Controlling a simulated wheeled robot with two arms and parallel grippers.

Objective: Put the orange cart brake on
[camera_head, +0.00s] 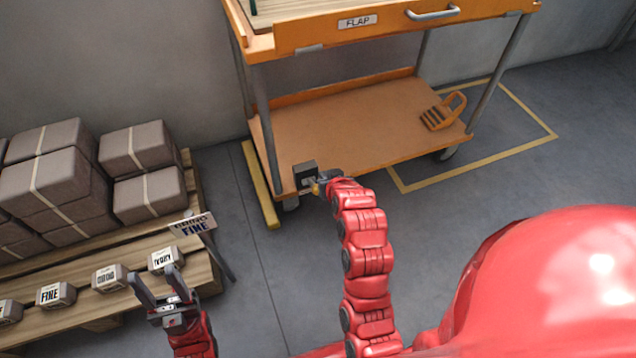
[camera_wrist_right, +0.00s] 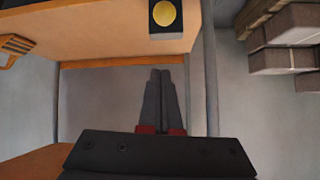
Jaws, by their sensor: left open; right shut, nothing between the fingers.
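The orange cart (camera_head: 470,158) stands against the wall with its lower shelf low to the floor. A dark box (camera_head: 305,174) with a yellow round face sits at the shelf's front left corner; in the right wrist view the box (camera_wrist_right: 178,30) and yellow disc (camera_wrist_right: 165,13) show at the top. I cannot tell whether it is the brake or which way it is set. My right gripper (camera_head: 322,184) is beside the box; in its wrist view the fingers (camera_wrist_right: 160,74) are shut and empty, apart from the disc. My left gripper (camera_head: 155,288) is open and empty by the pallet.
A wooden pallet (camera_head: 205,270) at left holds stacked brown packages (camera_head: 150,195) and small labelled blocks (camera_head: 55,295). A sign (camera_head: 194,225) stands at its corner. An orange slotted item (camera_head: 440,112) lies on the shelf. Floor between is clear.

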